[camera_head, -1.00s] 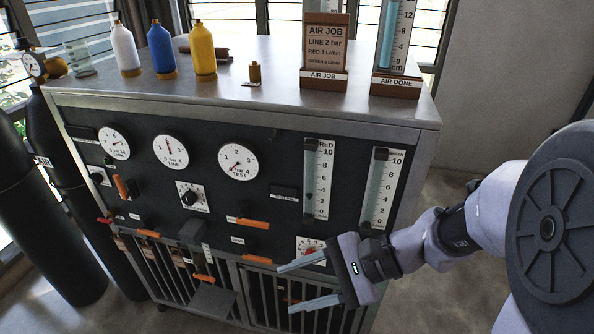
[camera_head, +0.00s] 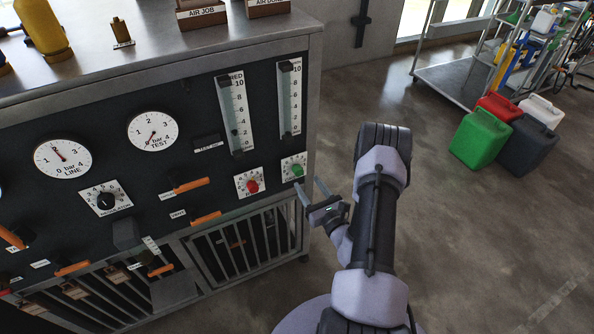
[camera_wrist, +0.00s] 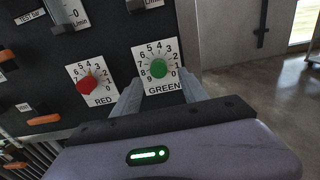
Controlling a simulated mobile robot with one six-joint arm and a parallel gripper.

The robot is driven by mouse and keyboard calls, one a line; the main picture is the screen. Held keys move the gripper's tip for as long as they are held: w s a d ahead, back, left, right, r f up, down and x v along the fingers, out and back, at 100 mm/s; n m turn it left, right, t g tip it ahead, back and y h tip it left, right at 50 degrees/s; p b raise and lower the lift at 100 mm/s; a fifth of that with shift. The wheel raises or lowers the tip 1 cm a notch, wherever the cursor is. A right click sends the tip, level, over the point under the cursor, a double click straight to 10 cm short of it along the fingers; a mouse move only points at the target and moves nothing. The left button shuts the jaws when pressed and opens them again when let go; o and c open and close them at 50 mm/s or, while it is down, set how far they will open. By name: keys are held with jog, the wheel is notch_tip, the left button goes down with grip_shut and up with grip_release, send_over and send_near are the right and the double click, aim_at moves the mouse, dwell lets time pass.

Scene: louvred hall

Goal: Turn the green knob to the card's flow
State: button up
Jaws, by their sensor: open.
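The green knob (camera_head: 297,170) sits on a white GREEN dial plate at the panel's lower right corner. In the wrist view, the green knob (camera_wrist: 159,68) is ahead between my fingertips, its dial numbered 0 to 9; its pointer is too small to read. My gripper (camera_head: 310,188) is open and empty just in front of the plate, apart from the knob as far as I can tell. The wrist view shows its fingers (camera_wrist: 162,88) low on either side. The card is out of view; only its AIR JOB base (camera_head: 202,14) shows.
The red knob (camera_head: 252,186) is close left of the green one. The red flow tube (camera_head: 232,113) and the right-hand flow tube (camera_head: 290,98) stand above. Orange levers (camera_head: 190,185) jut out further left. Floor right of the cabinet is clear up to several jerrycans (camera_head: 480,138).

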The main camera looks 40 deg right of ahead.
aim_at(300, 173)
jog(key=shift+x, duration=3.05)
jog(key=shift+a, duration=0.15)
grip_shut()
